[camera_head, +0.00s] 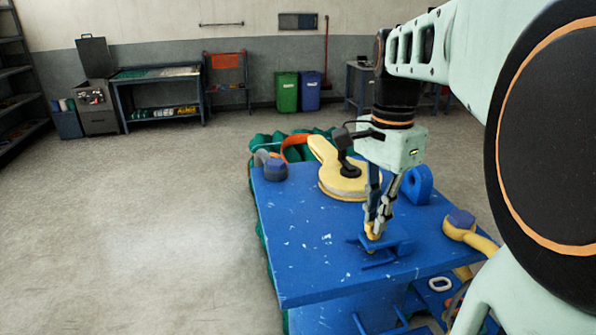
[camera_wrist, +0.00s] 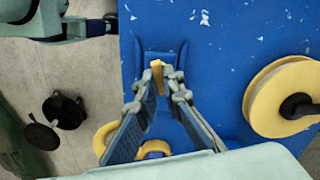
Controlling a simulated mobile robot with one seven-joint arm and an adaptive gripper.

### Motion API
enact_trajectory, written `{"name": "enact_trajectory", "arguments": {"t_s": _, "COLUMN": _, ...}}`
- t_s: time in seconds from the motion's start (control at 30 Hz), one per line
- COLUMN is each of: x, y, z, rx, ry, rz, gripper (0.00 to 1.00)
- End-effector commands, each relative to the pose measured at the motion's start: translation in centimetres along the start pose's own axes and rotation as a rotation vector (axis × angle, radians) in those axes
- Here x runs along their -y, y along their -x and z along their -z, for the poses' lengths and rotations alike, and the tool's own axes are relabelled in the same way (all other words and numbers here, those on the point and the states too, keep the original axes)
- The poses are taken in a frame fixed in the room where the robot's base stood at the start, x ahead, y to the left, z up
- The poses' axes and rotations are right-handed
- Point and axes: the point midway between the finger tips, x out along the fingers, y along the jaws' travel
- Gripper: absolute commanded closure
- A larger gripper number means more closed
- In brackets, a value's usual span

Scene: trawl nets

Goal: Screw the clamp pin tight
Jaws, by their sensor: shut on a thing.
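The clamp pin is a small yellow piece (camera_head: 371,232); it also shows in the wrist view (camera_wrist: 157,73) as a flat yellow head. It stands at a blue clamp bracket (camera_head: 400,249) on the blue table top, near the table's front right part. The bracket shows in the wrist view (camera_wrist: 178,54) around the fingertips. My gripper (camera_head: 376,228) points down from above with its fingers shut on the pin's head; the fingertips meet it in the wrist view (camera_wrist: 158,84). The pin's lower part and thread are hidden, so I cannot tell how deep it sits.
The blue table (camera_head: 310,240) has a yellow disc with a black handle (camera_head: 345,182) behind the gripper. A yellow hook with a blue cap (camera_head: 460,224) is at the right edge.

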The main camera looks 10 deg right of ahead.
Motion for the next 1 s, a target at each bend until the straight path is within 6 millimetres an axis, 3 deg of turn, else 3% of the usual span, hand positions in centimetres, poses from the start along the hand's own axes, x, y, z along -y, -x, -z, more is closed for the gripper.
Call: {"name": "enact_trajectory", "arguments": {"t_s": 1.0, "x": 0.24, "y": 0.57, "z": 0.17, "rx": -0.002, "ry": -0.966, "rz": 0.015, "gripper": 1.00}}
